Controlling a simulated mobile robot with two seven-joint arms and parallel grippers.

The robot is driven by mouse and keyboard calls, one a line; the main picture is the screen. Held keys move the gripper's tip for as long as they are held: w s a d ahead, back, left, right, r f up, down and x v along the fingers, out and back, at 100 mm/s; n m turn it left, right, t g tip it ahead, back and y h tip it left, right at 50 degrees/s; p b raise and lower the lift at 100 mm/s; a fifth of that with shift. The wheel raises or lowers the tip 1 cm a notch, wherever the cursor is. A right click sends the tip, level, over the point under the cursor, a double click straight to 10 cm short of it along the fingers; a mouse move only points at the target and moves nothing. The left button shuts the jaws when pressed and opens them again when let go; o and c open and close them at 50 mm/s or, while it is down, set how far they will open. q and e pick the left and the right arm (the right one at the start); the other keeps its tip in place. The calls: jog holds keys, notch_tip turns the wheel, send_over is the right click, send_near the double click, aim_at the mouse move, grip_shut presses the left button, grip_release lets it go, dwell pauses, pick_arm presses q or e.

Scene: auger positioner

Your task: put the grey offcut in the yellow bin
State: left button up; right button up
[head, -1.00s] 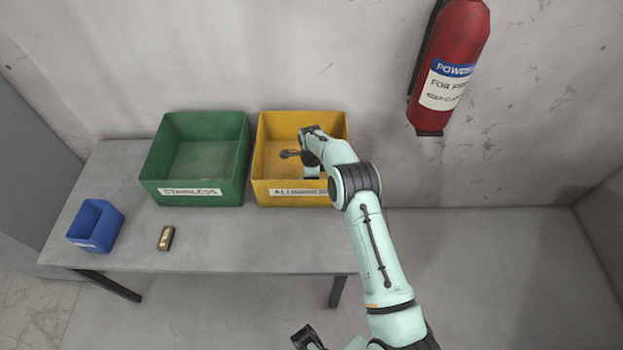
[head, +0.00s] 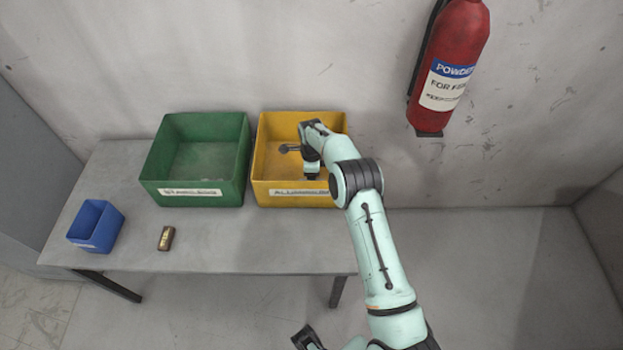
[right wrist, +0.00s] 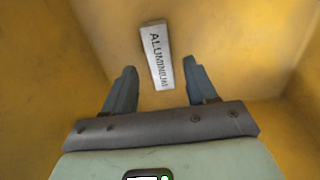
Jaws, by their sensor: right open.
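The grey offcut (right wrist: 157,57), a flat bar marked ALUMINIUM, shows in the right wrist view against the yellow surface inside the yellow bin (head: 262,188). My right gripper (right wrist: 159,66) is open, one finger on each side of the offcut in the picture, with a gap on both sides. In the head view my right arm reaches into the yellow bin from the lower right; its wrist hides the fingertips and the offcut there. The bin stands on the table and has a white label on its front.
A green bin (head: 150,193) stands close to the left of the yellow bin. A small blue bin (head: 92,238) and a small brown block (head: 166,238) are on the table (head: 240,245) further front. A red fire extinguisher (head: 450,60) hangs on the wall at the right.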

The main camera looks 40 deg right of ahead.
notch_tip(320, 180, up, 9)
jog(key=shift+r, duration=0.2)
jog(key=shift+p, duration=0.3)
